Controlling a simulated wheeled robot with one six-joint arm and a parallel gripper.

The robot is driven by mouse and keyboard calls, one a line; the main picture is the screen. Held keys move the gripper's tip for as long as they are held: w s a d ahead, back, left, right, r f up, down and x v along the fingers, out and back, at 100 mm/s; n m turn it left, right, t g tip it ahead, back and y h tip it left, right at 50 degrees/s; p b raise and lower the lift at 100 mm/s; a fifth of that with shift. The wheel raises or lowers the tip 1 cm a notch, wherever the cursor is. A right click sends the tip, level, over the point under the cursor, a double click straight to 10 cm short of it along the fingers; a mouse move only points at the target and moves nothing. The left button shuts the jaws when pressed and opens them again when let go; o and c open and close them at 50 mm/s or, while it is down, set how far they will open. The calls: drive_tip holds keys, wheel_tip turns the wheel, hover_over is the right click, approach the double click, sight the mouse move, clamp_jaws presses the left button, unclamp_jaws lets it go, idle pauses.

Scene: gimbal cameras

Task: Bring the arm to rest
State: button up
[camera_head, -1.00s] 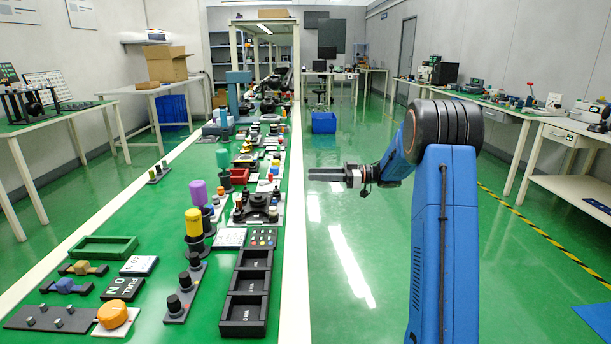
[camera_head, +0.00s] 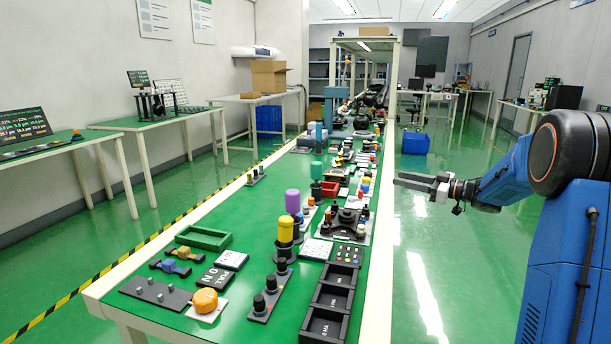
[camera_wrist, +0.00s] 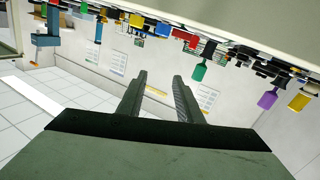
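My gripper (camera_head: 398,181) is at the end of my blue arm, to the right of the long green bench (camera_head: 232,265), over the aisle. The arm's upper link rises at the right edge of the head view, and the forearm reaches left from the dark joint. In the wrist view my gripper (camera_wrist: 160,80) shows two dark fingers spread apart with nothing between them. The gripper touches nothing in either view.
The bench holds a yellow cylinder (camera_head: 286,231), a purple cylinder (camera_head: 292,201), an orange knob (camera_head: 205,300), a green tray (camera_head: 204,238) and a black compartment box (camera_head: 333,297). A blue bin (camera_head: 416,143) stands on the floor beyond. The green aisle floor is free.

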drive_tip(key=s+r+m+t+h, duration=0.4)
drive_tip(key=r+m+t+h, duration=0.2)
drive_tip(key=r+h, duration=0.3)
drive_tip(key=s+d+f+m+g+h, duration=0.1)
drive_tip(key=s+d+m+g+h, duration=0.2)
drive_tip(key=s+h, duration=0.65)
drive_tip(key=s+a+f+m+g+y, duration=0.1)
drive_tip(key=s+a+f+g, duration=0.2)
drive_tip(key=s, duration=1)
drive_tip(key=s+a+f+m+g+y, duration=0.1)
drive_tip(key=s+a+f+g+y, duration=0.1)
drive_tip(key=s+f, duration=0.8)
drive_tip(key=s+a+f+m+g+y, duration=0.1)
drive_tip(key=s+a+f+g, duration=0.3)
drive_tip(key=s, duration=1.3)
wheel_tip(320, 180, down, 3)
drive_tip(key=shift+s+a+r, duration=0.15)
drive_tip(key=shift+s+a, duration=0.05)
drive_tip(key=shift+a, duration=0.15)
